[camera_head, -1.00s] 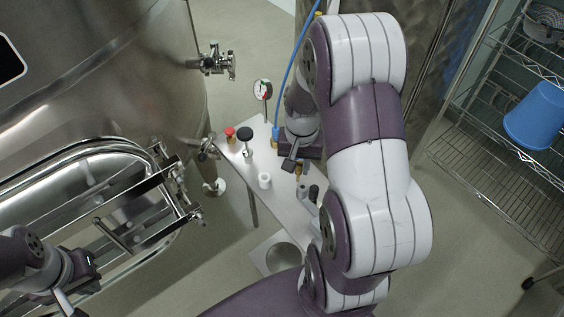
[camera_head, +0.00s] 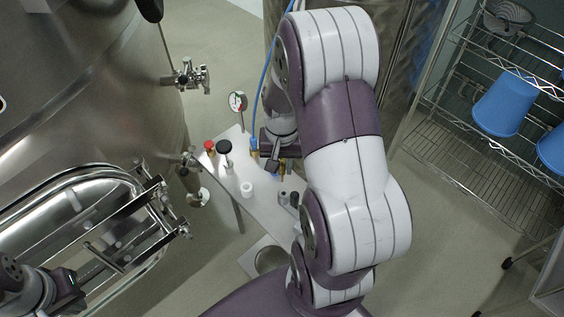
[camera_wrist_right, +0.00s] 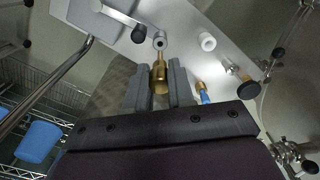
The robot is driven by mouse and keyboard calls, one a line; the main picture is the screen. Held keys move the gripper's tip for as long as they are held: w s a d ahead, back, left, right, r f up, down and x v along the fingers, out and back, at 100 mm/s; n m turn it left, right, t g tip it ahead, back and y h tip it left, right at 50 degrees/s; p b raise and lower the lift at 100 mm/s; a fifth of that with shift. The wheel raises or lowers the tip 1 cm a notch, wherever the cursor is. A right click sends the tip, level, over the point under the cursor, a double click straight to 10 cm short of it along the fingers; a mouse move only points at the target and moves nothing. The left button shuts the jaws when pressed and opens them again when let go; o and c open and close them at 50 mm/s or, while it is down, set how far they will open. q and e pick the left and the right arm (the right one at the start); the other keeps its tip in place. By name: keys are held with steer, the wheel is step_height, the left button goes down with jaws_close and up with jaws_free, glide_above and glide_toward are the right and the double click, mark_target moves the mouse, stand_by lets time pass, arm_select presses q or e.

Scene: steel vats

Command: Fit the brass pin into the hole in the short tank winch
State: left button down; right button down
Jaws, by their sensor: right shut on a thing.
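My right gripper (camera_wrist_right: 159,88) is shut on the brass pin (camera_wrist_right: 160,72), which sticks out past the fingertips. In the right wrist view the pin's narrow end points toward a grey round post of the short tank winch (camera_wrist_right: 160,43); I cannot tell whether they touch. In the head view the winch (camera_head: 283,198) stands on the metal plate beside my arm, and the pin (camera_head: 283,166) shows above it in the picture.
A steel vat (camera_head: 90,90) stands left. A wire rack with blue buckets (camera_head: 503,104) stands right.

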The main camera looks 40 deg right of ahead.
steer(key=shift+r+p, duration=0.3)
steer(key=f+n+p, duration=0.1)
steer(key=n+p, duration=0.1)
steer(key=w+d+f+n+p, duration=0.1)
steer(key=n+p, duration=0.1)
steer(key=p, duration=0.1)
steer(key=d+f+n+p, duration=0.1)
steer(key=f+n+p, duration=0.1)
steer(key=shift+w, duration=0.4)
steer(key=shift+s+r, duration=0.1)
steer(key=shift+r, duration=0.05)
steer(key=shift+p, duration=0.3)
